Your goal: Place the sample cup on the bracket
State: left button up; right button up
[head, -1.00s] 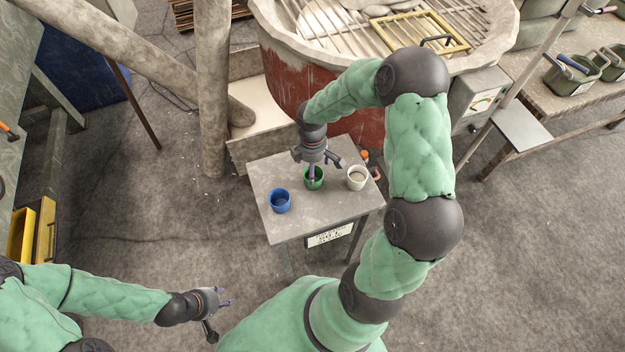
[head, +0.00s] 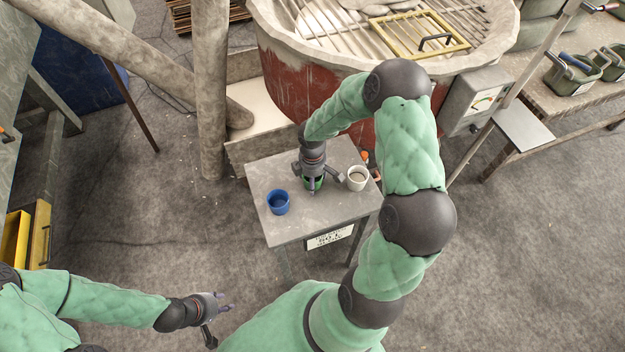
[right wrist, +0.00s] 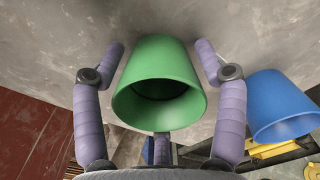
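A green cup (head: 313,184) stands on the small grey table (head: 310,222), mostly hidden by my right gripper (head: 318,182) in the head view. In the right wrist view the green cup (right wrist: 160,90) sits between the spread fingers, with gaps at both sides. My right gripper is open around it. A blue cup (head: 278,202) stands to the left, and a white cup (head: 357,178) with pale contents to the right. Which is the sample cup cannot be told. A flat grey plate (head: 524,128) at the sloping pole may be the bracket. My left gripper (head: 222,305) is open and empty.
The big red tub (head: 290,85) with a grating stands behind the table. A gauge box (head: 480,100) is at its right. A bench with green bins (head: 570,75) is at the upper right. A wooden post (head: 210,90) stands left of the tub.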

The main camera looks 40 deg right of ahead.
jog(key=c, duration=0.5)
jog(key=shift+r, duration=0.55)
notch_tip(320, 180, up, 2)
jog(key=shift+r+p, duration=0.25)
jog(key=shift+p, duration=0.5)
jog(key=s+a+r+p, duration=0.1)
jog(key=s+r, duration=0.2)
jog(key=s, duration=0.1)
jog(key=s+a+r+p, duration=0.1)
jog(key=s+r, duration=0.2)
jog(key=s, duration=0.2)
jog(key=s+a+r+p, duration=0.1)
jog(key=s+a+r, duration=0.1)
jog(key=s+r, duration=0.1)
jog(key=shift+s+a+r, duration=0.1)
jog(key=shift+s+r, duration=0.1)
jog(key=shift+s, duration=0.5)
